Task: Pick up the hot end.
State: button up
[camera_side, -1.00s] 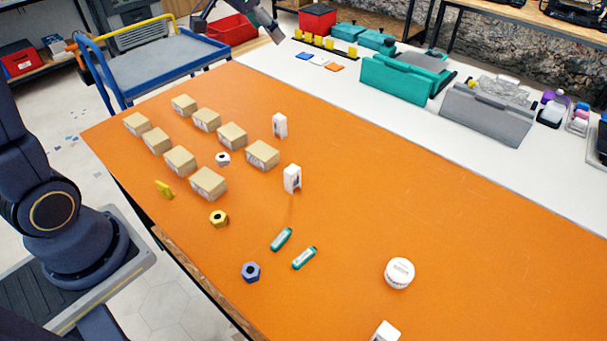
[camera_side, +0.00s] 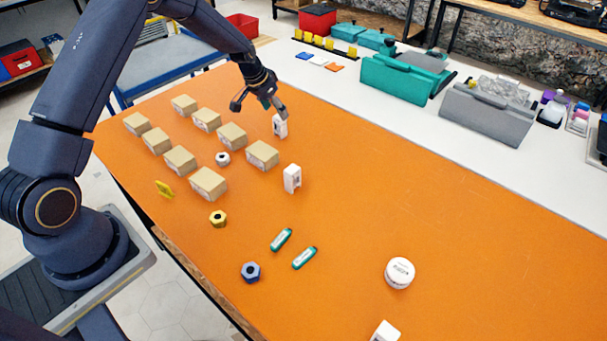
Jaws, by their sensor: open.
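My gripper (camera_side: 260,107) is open above the far part of the orange table, with its fingers spread. One fingertip is close beside the top of a small white upright piece (camera_side: 281,129); I cannot tell whether they touch. A similar white piece (camera_side: 292,179) with a dark opening stands nearer, and a third white piece (camera_side: 385,332) is cut off at the bottom edge. I cannot tell for sure which small thing is the hot end.
Several tan boxes (camera_side: 208,183) stand left of the white pieces. A white nut (camera_side: 222,158), yellow nut (camera_side: 219,219), blue nut (camera_side: 251,271), yellow piece (camera_side: 164,189), two green-and-white pieces (camera_side: 304,258) and white round tub (camera_side: 400,272) lie apart. The table's right side is mostly clear.

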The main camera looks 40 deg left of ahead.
aim_at(278, 118)
jog(key=shift+x, duration=3.15)
jog(key=shift+s+a, duration=0.1)
jog(key=shift+s, duration=0.15)
jog(key=c, duration=1.3)
